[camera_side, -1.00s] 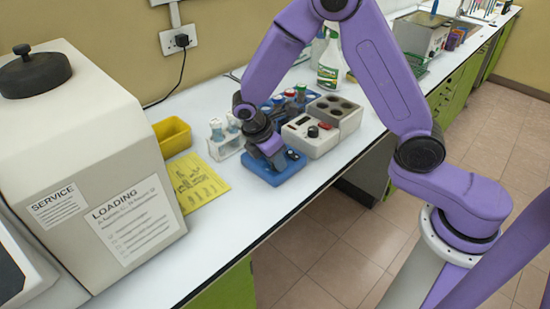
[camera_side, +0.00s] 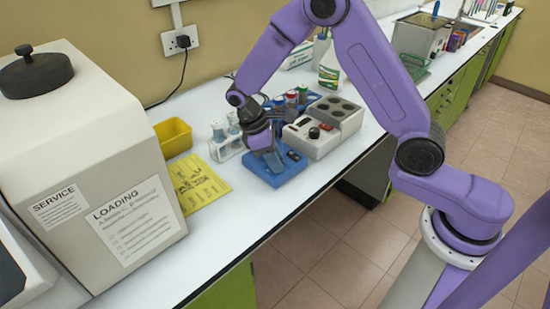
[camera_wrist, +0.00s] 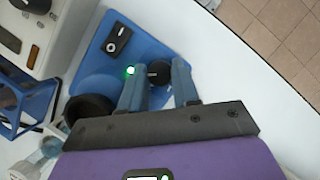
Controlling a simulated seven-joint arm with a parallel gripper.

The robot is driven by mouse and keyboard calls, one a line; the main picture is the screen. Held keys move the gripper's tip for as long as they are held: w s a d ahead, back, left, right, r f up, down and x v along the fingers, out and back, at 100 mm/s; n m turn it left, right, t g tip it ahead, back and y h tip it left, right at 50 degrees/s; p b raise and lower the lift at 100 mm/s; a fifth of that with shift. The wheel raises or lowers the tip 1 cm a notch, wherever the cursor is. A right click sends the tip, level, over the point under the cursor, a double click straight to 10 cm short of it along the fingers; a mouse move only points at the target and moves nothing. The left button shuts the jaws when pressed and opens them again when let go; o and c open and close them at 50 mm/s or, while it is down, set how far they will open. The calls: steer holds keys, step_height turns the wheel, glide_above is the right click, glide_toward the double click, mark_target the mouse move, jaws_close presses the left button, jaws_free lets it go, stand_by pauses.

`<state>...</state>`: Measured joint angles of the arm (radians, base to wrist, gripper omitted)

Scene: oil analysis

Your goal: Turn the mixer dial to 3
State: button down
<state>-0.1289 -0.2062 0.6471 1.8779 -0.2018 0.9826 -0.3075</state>
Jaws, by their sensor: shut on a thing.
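The mixer (camera_side: 278,176) is a low blue device on the white bench, near the front edge. The wrist view shows its blue top (camera_wrist: 140,30) with a black rocker switch (camera_wrist: 118,36), a lit green light (camera_wrist: 130,71) and a small black dial (camera_wrist: 158,70). A round black cup (camera_wrist: 90,108) sits on its other side. My gripper (camera_wrist: 160,78) has its two blue-grey fingers on either side of the dial, shut on it. In the side view my gripper (camera_side: 266,153) is over the mixer and hides the dial. No dial number is readable.
A white heater block (camera_side: 318,140) with a black knob stands right behind the mixer. A rack with vials (camera_side: 226,140) is at its left, beside a yellow sheet (camera_side: 197,182) and a yellow bin (camera_side: 173,137). Bench is clear in front.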

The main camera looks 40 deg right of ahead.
stand_by(0.4)
steer(key=c, duration=0.8)
jaws_free()
steer(key=shift+c, duration=0.2)
steer(key=shift+d, duration=0.1)
steer(key=shift+w, duration=0.1)
